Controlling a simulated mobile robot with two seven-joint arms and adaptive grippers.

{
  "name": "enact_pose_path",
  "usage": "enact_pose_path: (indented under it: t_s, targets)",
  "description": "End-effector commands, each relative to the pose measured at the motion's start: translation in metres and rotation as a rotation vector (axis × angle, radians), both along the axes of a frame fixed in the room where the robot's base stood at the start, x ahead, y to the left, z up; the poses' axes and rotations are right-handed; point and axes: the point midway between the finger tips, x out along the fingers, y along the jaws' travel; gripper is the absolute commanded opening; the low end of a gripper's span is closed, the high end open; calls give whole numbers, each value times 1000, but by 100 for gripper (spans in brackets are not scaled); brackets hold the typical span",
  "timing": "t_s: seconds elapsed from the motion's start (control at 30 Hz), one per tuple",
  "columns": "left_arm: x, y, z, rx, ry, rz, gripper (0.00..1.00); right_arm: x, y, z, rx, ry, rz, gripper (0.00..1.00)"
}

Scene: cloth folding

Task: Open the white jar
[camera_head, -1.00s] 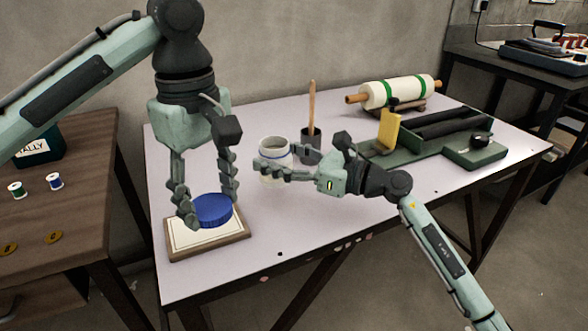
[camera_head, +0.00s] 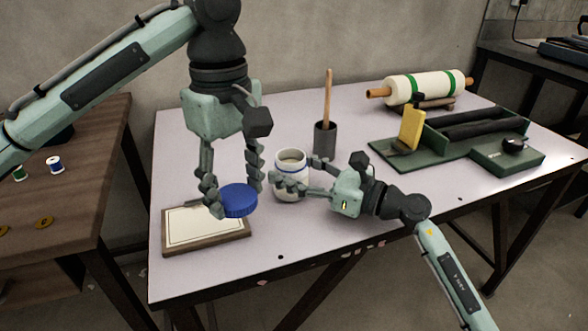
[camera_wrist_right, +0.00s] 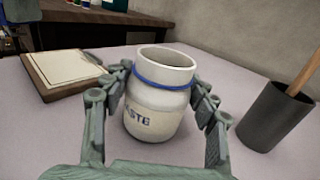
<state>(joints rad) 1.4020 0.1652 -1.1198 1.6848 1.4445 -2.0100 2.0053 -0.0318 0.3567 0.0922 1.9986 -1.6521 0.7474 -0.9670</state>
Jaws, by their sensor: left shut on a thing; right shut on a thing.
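The white jar (camera_head: 291,187) stands upright on the table with its mouth open and no lid on it. It also shows in the right wrist view (camera_wrist_right: 158,98), with a blue band below the rim and partly readable lettering. My right gripper (camera_head: 292,172) is shut around the jar, one finger on each side. The blue lid (camera_head: 240,202) is between the fingers of my left gripper (camera_head: 236,190), which is shut on it. The lid appears above the table by the right edge of a framed board, left of the jar.
The framed board (camera_head: 205,250) lies at the table's front left. A dark cup (camera_head: 325,140) with a wooden stick stands behind the jar. A green tray device (camera_head: 480,160) and a rolling-pin-like roller (camera_head: 418,89) are at the right. The front middle of the table is clear.

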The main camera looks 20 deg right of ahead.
Motion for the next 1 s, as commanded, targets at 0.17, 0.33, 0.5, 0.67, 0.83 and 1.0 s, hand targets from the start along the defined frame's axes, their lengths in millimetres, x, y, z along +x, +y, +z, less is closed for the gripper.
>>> enact_pose_path:
  t_s: [0.17,0.33,0.5,0.67,0.83,1.0]
  targets:
    - [0,0,-4,0,0,0,17,0,0,-2,1,-2,0,0]
    - [0,0,-3,0,0,0,17,0,0,-4,-1,1,0,73]
    - [0,0,-3,0,0,0,17,0,0,-4,-1,1,0,79]
    - [0,0,-3,0,0,0,17,0,0,-3,-1,1,0,79]
    - [0,0,-2,0,0,0,17,-5,-5,-3,-2,2,-1,79]
    - [0,0,-9,0,0,0,17,-30,-27,-4,-5,3,-1,79]
